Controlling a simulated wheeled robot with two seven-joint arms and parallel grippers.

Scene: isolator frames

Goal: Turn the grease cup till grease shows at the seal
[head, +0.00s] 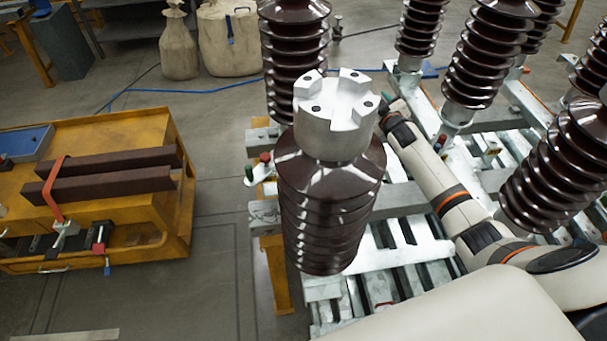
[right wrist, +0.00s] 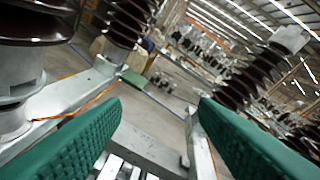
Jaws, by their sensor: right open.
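My right arm (head: 435,180) reaches from the lower right of the head view over the metal frame, and its far end is partly hidden behind the capped brown insulator (head: 330,215). My right gripper (right wrist: 160,103) shows in the right wrist view as two green padded fingers, wide apart with nothing between them. Small red and green fittings (head: 265,158) sit on the frame left of the capped insulator; I cannot tell whether one is the grease cup. No grease or seal can be made out. My left gripper is not in view.
Several ribbed brown insulators (head: 480,50) stand on the galvanised frame (head: 410,255) around my right arm. A yellow cart (head: 150,215) with brown bars stands at the left. Sacks (head: 228,40) stand at the back. The floor between cart and frame is mostly clear.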

